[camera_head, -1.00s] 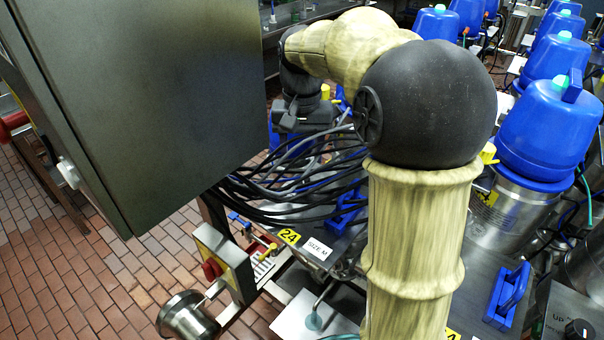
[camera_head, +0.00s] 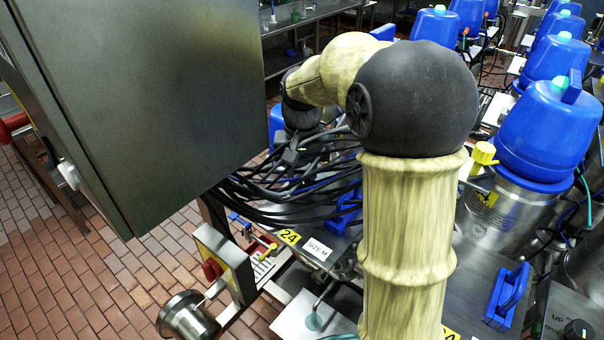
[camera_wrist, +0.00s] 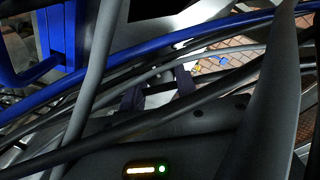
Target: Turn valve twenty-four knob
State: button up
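A yellow label "24" (camera_head: 289,237) sits on the metal bench edge beside a "SIZE M" plate (camera_head: 317,249). A small yellow handle (camera_head: 269,248) shows just left of the label; I cannot tell if it is the valve knob. A blue handle (camera_head: 346,210) stands behind the label, partly hidden by cables; a blue handle part (camera_wrist: 57,35) also shows in the wrist view. My gripper (camera_wrist: 158,92) has two dark fingers apart with nothing seen between them. Cables cross in front of them. In the head view my gripper is hidden among the cables.
A bundle of black cables (camera_head: 270,200) surrounds my wrist. A large dark cabinet (camera_head: 150,90) stands at left. A red knob (camera_head: 211,269) on a panel and a steel cup (camera_head: 187,318) are below. Blue-topped vessels (camera_head: 548,130) and a yellow knob (camera_head: 483,153) are at right.

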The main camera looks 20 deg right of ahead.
aim_at(302, 179)
jog(key=shift+m, duration=0.3)
jog(key=m+p, duration=0.2)
jog(key=m, duration=0.3)
jog(key=shift+r, duration=0.1)
jog(key=shift+m+p, duration=0.95)
jog(key=shift+m, duration=1.15)
jog(key=o, duration=1)
notch_tip(302, 179, up, 17)
jog(key=shift+r+b, duration=0.15)
jog(key=shift+b, duration=0.25)
